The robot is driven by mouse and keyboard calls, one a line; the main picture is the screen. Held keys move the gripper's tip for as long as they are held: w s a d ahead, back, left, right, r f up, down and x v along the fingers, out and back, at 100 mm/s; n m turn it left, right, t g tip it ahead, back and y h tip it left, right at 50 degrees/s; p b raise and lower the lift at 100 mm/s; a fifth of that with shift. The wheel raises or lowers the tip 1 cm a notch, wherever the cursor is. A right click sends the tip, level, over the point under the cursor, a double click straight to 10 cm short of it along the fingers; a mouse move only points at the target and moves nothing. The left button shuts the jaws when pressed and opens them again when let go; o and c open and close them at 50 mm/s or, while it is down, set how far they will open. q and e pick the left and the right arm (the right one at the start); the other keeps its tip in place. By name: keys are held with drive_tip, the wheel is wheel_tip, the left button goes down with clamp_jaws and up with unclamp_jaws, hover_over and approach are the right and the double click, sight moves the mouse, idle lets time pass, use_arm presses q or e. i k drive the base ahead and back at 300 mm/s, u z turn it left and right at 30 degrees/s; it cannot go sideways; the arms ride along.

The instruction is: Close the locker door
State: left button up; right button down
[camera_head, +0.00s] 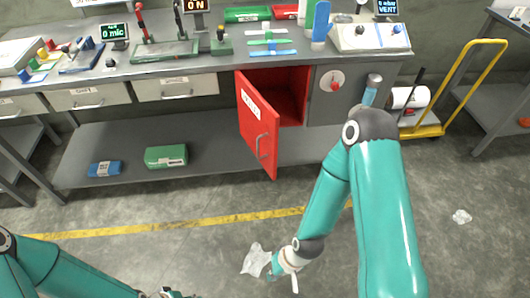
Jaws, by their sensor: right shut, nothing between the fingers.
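The red locker door (251,120) stands wide open, swung out from the left side of the locker under the workbench. It has a white label near its top and a grey handle (263,147). The red locker interior (291,92) shows to the right of the door and looks empty where visible. My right gripper (283,278) is shut and empty, low in front of the door and apart from it. My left gripper (172,294) is only partly in view at the bottom edge, so its fingers are hard to make out.
The workbench (225,64) carries tools and instruments. A yellow trolley (459,90) stands at right. Crumpled clear plastic (255,259) lies near my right gripper. The floor before the door is mostly clear.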

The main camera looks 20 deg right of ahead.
sight(259, 124)
drive_tip(key=z, duration=0.05)
drive_tip(key=i, duration=1)
drive_tip(key=u, duration=0.05)
